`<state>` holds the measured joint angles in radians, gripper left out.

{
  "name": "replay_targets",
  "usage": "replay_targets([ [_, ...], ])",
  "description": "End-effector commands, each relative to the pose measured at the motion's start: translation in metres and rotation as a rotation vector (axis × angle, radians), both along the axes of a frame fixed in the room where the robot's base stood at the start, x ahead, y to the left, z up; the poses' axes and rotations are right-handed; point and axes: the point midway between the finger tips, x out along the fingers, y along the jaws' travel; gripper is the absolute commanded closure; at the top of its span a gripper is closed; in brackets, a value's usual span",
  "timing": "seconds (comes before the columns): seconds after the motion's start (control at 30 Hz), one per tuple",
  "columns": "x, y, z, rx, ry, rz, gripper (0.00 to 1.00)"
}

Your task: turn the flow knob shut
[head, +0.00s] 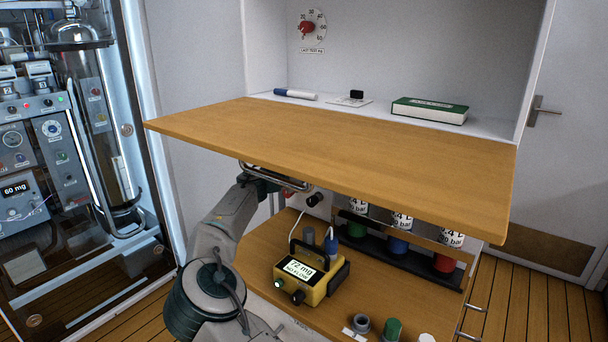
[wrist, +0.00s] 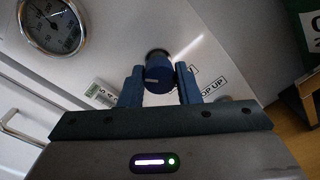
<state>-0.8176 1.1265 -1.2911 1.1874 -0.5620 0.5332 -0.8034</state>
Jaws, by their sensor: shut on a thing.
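In the wrist view, a dark blue round knob (wrist: 158,73) with a short pale mark on its face sits on a white panel (wrist: 120,55). My gripper (wrist: 159,88) has one blue finger on each side of the knob and is shut on it. A partly covered label strip with numbers lies to its left, and a label ending in "OP UP" to its right. In the head view the arm reaches under the wooden worktop, which hides the fingertips and this knob.
A round gauge (wrist: 52,25) is at the wrist view's upper left. In the head view, the wooden worktop (head: 340,150) overhangs my arm. A yellow meter (head: 305,278) reading "72 mg NO FLOW" stands on the lower shelf before several bottles. A metal bar (head: 275,178) runs beneath the worktop.

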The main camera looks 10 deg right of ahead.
Motion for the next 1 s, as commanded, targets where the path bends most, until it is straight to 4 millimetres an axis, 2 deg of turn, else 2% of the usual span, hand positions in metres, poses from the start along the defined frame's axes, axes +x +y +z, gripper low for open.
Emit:
replay_targets([
  [0.5,-0.0003,-0.0001,-0.0017,0.315,-0.318,0.003,0.93],
  [1.0,-0.0002,0.0006,0.0022,0.441,-0.444,0.005,0.93],
])
